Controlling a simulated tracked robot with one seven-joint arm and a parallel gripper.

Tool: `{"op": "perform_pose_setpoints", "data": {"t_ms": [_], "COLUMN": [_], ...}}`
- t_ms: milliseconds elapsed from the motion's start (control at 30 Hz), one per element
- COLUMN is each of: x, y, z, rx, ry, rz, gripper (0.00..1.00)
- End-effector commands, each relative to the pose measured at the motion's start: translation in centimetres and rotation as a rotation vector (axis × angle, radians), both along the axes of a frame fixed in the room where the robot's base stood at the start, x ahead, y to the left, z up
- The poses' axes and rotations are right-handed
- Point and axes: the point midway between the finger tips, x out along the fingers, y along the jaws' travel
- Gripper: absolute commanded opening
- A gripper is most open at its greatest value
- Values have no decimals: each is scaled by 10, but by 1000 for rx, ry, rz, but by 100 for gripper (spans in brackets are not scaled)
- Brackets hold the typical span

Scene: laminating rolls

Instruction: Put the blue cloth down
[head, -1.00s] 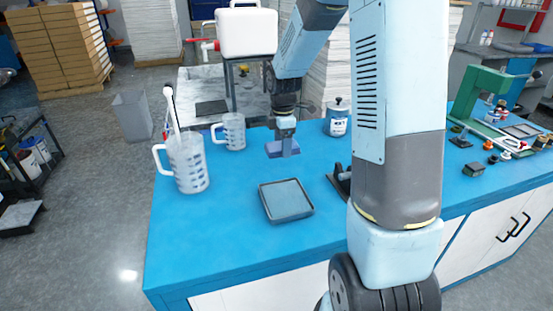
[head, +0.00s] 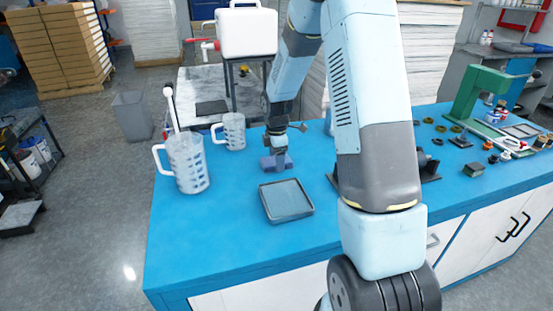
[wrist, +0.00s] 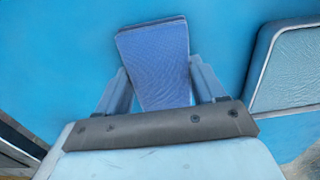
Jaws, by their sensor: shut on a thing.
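The blue cloth (wrist: 155,65) is a folded, textured pad between the two fingers of my gripper (wrist: 158,88) in the wrist view. My gripper is shut on it. In the head view my gripper (head: 277,154) points down over the blue bench top, with the blue cloth (head: 276,163) at its tip. The cloth is just behind the grey tray. I cannot tell whether the cloth touches the bench.
The grey tray (head: 264,208) lies in front of the cloth; its rim also shows in the wrist view (wrist: 262,62). A large jug (head: 189,176) and a smaller jug (head: 234,130) stand left. A green press (head: 478,95) stands right. The bench's front left (head: 205,245) is clear.

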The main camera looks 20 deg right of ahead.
Motion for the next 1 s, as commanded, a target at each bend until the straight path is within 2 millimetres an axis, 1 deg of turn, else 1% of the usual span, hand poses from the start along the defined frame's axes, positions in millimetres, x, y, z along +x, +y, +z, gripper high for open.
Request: {"op": "perform_pose_setpoints", "data": {"t_ms": [233, 267, 500, 800, 867, 1000], "x": [0, 0, 0, 0, 1, 1], "y": [0, 0, 0, 1, 1, 1], "z": [-2, -2, -1, 1, 5, 23], "rx": [0, 0, 0, 0, 0, 0], "ry": [0, 0, 0, -2, -3, -5], "rz": [0, 0, 1, 1, 1, 1], "gripper": [25, 71, 94, 94, 94, 94]}}
